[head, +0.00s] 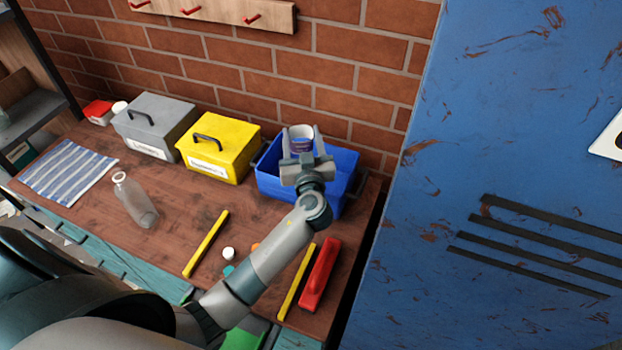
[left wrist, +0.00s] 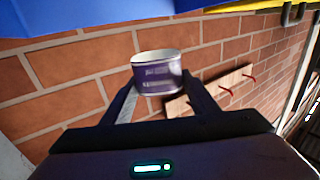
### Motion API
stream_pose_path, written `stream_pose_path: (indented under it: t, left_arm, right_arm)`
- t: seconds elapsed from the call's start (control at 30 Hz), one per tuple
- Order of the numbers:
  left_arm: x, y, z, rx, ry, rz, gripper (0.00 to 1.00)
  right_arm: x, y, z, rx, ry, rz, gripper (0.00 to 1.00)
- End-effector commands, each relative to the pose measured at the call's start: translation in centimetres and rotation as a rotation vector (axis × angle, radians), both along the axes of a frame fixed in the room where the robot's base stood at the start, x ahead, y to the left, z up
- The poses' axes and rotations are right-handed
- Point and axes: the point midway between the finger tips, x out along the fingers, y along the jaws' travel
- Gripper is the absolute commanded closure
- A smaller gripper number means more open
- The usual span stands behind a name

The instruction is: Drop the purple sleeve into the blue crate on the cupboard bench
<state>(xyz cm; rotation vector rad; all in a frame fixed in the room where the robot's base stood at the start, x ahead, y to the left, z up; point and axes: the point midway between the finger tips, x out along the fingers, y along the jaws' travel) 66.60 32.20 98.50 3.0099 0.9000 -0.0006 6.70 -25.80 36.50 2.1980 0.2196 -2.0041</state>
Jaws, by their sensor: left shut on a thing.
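The purple sleeve (head: 301,139) is a short ring with a pale rim and inside and a purple label. My left gripper (head: 301,145) is shut on it and holds it over the blue crate (head: 266,180). The sleeve also shows in the left wrist view (left wrist: 157,74), between the two fingertips (left wrist: 158,90). The crate stands at the right end of the wooden bench (head: 170,188), against the brick wall. My gripper and arm hide part of its inside. In the left wrist view a blue edge (left wrist: 100,12) crosses the top. My right gripper is not in view.
A yellow box (head: 232,152) stands left of the crate, with a grey box (head: 158,138) beyond it. A clear bottle (head: 136,200), a striped cloth (head: 68,172), yellow bars and a red tool (head: 319,275) lie or stand on the bench. A blue cabinet (head: 480,130) rises at the right.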

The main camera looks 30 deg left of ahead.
Motion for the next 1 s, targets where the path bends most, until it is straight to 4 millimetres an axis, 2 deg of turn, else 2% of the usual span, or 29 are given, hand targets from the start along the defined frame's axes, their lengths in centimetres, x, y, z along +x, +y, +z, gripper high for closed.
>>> stream_pose_path:
  t: [0.1,0.3,0.77,0.8,0.87,1.0]
  left_arm:
    - [0.0,0.0,-1.5,0.002,0.001,0.000,0.61]
    - [0.0,0.0,-3.0,0.002,0.001,-0.001,0.61]
    - [0.0,0.0,-3.6,0.000,0.000,-0.001,0.61]
    - [0.0,0.0,-3.6,0.001,0.001,-0.001,0.39]
    - [0.0,0.0,-3.6,0.001,0.001,-0.001,0.25]
    - [0.0,0.0,-3.6,0.000,0.000,-0.001,0.24]
  right_arm:
    - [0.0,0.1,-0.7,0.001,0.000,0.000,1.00]
    - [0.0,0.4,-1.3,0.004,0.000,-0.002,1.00]
    - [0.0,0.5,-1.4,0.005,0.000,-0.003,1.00]
    - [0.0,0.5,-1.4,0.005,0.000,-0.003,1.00]
    - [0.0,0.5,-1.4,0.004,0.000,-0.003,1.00]
    - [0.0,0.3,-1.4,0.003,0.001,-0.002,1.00]
